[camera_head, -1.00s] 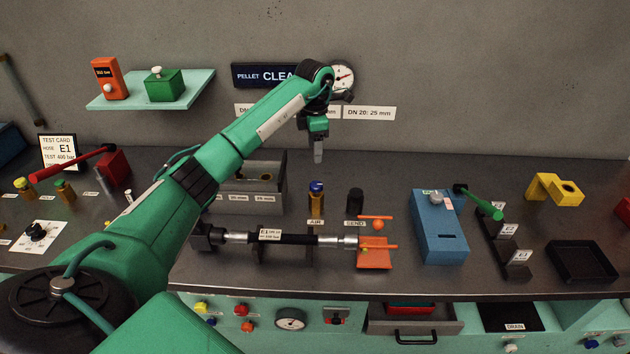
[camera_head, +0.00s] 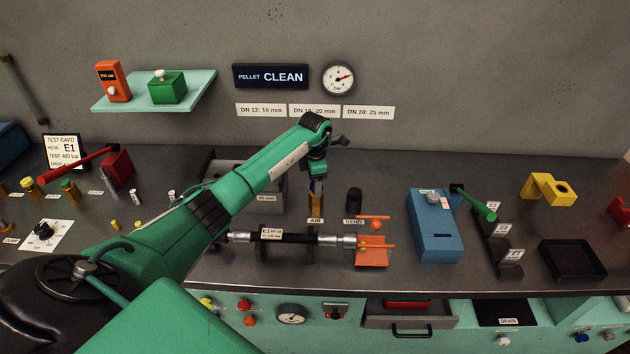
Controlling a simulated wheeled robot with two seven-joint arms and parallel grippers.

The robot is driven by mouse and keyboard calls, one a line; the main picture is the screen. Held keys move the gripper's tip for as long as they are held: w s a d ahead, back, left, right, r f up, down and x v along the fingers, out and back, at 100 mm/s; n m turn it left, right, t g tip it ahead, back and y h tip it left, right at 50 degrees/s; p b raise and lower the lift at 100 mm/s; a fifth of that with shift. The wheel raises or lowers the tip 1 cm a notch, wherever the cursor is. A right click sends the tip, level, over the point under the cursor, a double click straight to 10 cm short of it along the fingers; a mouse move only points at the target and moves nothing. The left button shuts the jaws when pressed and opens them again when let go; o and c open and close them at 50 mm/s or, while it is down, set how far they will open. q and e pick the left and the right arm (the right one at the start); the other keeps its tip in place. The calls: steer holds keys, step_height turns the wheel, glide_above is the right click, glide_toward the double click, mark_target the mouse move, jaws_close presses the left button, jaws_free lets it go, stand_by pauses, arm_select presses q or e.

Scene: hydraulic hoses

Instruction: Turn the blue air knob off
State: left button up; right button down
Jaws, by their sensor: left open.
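The brass air valve (camera_head: 316,201) stands on the bench behind a small AIR label (camera_head: 316,220). Its blue knob on top is mostly hidden by my left gripper (camera_head: 317,183), which points down right at the knob's height. The jaws are open, and I cannot tell whether they touch the knob or stand around it. My left arm reaches in from the lower left. My right gripper is not in view.
A black SEND knob (camera_head: 354,200) stands close to the right of the valve. A hose (camera_head: 287,237) lies in front, with an orange block (camera_head: 372,252) at its right end. A blue box (camera_head: 433,228) stands further right. A gauge (camera_head: 338,79) hangs on the back wall.

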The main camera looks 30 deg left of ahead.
arm_select(q)
steer(key=shift+c, duration=0.5)
steer(key=c, duration=0.9)
